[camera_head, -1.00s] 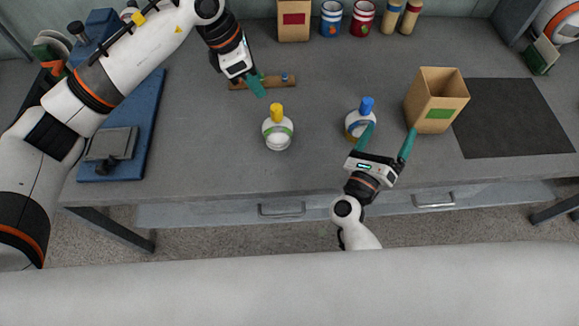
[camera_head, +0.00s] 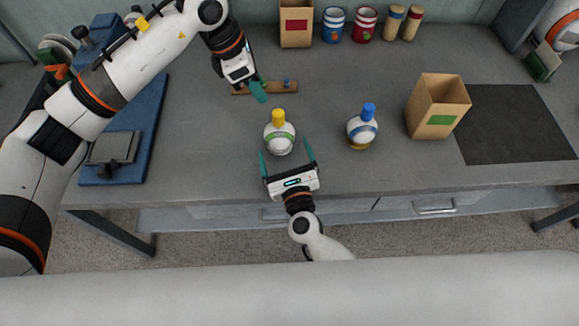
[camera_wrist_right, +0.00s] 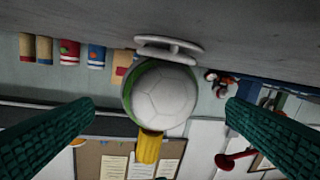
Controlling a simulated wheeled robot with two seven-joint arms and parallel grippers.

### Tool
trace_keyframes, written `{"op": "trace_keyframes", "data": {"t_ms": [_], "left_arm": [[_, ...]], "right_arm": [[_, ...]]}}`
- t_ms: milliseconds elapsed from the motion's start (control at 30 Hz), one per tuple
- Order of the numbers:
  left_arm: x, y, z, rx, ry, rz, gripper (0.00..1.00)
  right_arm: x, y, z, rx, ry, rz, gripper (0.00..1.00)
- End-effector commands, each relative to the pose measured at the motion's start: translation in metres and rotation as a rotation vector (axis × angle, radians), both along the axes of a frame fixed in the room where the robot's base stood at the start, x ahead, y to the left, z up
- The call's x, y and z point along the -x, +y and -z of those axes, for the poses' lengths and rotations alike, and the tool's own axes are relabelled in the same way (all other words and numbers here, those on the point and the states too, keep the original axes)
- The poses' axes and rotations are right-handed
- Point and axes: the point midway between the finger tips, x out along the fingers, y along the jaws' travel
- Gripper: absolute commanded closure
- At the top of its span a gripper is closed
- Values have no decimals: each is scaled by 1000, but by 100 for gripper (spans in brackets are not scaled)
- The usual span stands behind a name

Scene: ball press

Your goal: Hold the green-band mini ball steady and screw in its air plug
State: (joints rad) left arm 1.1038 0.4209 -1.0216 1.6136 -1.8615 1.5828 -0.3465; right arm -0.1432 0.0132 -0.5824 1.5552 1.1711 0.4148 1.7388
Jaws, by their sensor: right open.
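The green-band mini ball (camera_head: 279,139) is white with a green stripe and stands upright near the table's middle. A yellow cylindrical piece (camera_head: 279,115) sits on its top. In the right wrist view the ball (camera_wrist_right: 165,95) appears between my fingers with a gap on both sides, and the yellow piece (camera_wrist_right: 147,147) points down. My right gripper (camera_head: 286,148) is open, with its fingers at the ball's front. My left gripper (camera_head: 258,91) is at a wooden strip (camera_head: 240,91) holding a small blue plug (camera_head: 287,83). Its finger opening and anything between them are unclear.
Cans and a carton (camera_head: 296,25) line the back. A blue base (camera_head: 120,165) lies left.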

Motion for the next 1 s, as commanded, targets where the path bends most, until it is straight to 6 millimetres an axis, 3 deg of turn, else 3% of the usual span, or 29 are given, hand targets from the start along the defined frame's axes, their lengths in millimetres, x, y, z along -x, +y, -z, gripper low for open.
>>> {"op": "trace_keyframes", "data": {"t_ms": [100, 333, 767, 1000], "left_arm": [[0, 0, 0, 0, 0, 0, 64], [0, 0, 0, 0, 0, 0, 64], [0, 0, 0, 0, 0, 0, 64], [0, 0, 0, 0, 0, 0, 64]], "right_arm": [[-24, 4, -1, 1, -2, 1, 5], [-53, 10, 0, 2, -2, 1, 5], [-61, 12, 0, 1, 0, 1, 5], [-61, 12, 0, 1, 0, 1, 44]]}}
